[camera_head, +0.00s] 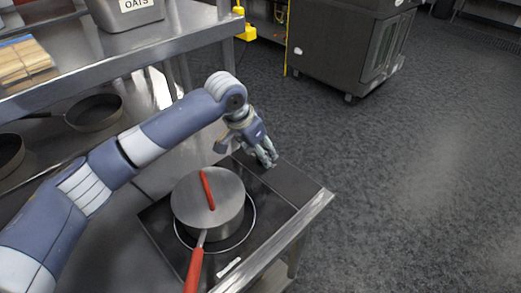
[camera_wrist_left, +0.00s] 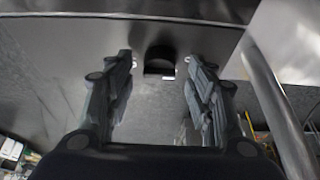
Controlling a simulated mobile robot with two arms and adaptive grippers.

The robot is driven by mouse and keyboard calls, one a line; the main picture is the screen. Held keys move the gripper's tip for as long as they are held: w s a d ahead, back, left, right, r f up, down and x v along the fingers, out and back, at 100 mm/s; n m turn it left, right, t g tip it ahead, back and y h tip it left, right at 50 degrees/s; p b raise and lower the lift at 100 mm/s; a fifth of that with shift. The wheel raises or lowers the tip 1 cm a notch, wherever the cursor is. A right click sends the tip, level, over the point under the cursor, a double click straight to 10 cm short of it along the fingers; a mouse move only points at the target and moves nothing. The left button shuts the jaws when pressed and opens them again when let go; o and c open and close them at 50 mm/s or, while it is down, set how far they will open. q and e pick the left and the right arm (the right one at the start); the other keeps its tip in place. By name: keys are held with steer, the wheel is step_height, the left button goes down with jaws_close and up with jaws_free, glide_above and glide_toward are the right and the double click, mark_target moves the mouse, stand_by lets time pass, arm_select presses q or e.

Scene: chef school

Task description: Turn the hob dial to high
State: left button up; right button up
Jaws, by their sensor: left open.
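The hob (camera_head: 276,221) is a black glass cooktop in a steel counter. My left gripper (camera_head: 268,157) is at the hob's far right part, beyond the pot. In the left wrist view a dark round dial (camera_wrist_left: 160,64) sits on a grey metal panel. The open fingers of my left gripper (camera_wrist_left: 158,72) are on either side of it, with gaps visible on both sides; I cannot tell whether they touch it. In the head view the dial is not clearly visible around the fingers. The dial's setting cannot be read. My right gripper is not in view.
A steel pot (camera_head: 207,207) with a red-handled lid stands on the hob, its red handle (camera_head: 194,271) pointing to the front. Pans (camera_head: 94,112) lie on a shelf at the left under a steel table (camera_head: 100,72). Open floor (camera_head: 410,190) lies to the right.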

arm_select(q)
steer(key=shift+w+d+f, duration=0.1)
steer(key=shift+d+f, duration=0.1)
steer(key=shift+f, duration=0.4)
steer(key=c, duration=1.1)
steer(key=shift+o, duration=0.2)
